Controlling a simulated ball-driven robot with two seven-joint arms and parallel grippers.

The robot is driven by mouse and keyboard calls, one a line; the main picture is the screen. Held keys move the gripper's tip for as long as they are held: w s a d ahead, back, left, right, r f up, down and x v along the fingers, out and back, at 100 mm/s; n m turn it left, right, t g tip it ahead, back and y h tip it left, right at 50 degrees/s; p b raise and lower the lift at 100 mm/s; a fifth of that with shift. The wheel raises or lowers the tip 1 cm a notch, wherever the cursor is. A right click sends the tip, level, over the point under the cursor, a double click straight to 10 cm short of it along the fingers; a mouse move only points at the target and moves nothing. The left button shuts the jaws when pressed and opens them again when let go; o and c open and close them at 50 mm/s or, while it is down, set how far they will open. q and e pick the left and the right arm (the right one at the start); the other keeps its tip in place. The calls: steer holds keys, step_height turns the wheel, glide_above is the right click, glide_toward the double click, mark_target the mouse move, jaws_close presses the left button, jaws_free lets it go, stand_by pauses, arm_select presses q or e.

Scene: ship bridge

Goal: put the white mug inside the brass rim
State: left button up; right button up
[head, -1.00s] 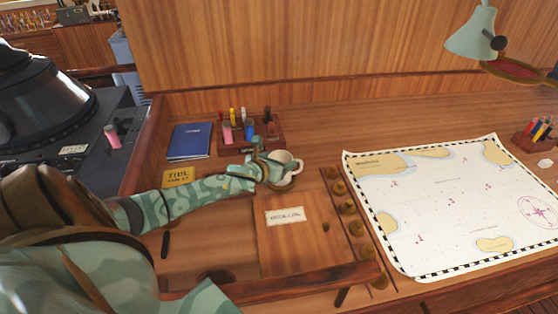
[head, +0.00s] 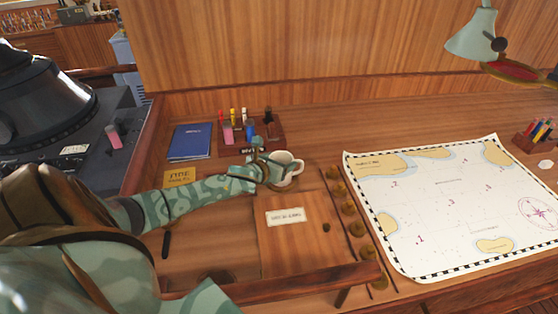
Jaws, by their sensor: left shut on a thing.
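My left gripper (head: 268,166) is shut on the mug's left side. My right gripper is not in view.
A pen rack (head: 267,141) and blue book (head: 190,142) stand behind my left arm. The lidded box (head: 295,245) is in front, brass knobs (head: 349,207) beside it. A chart (head: 455,205) covers the right. A lamp (head: 472,38) overhangs the back right.

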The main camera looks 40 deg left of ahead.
arm_select(q)
steer(key=shift+f, duration=0.35)
stand_by(0.6)
steer(key=o, duration=1.2)
steer(key=p+v, duration=0.2)
steer(key=v, duration=1.4)
steer(key=shift+s+d, duration=0.1)
steer(key=shift+s, duration=0.1)
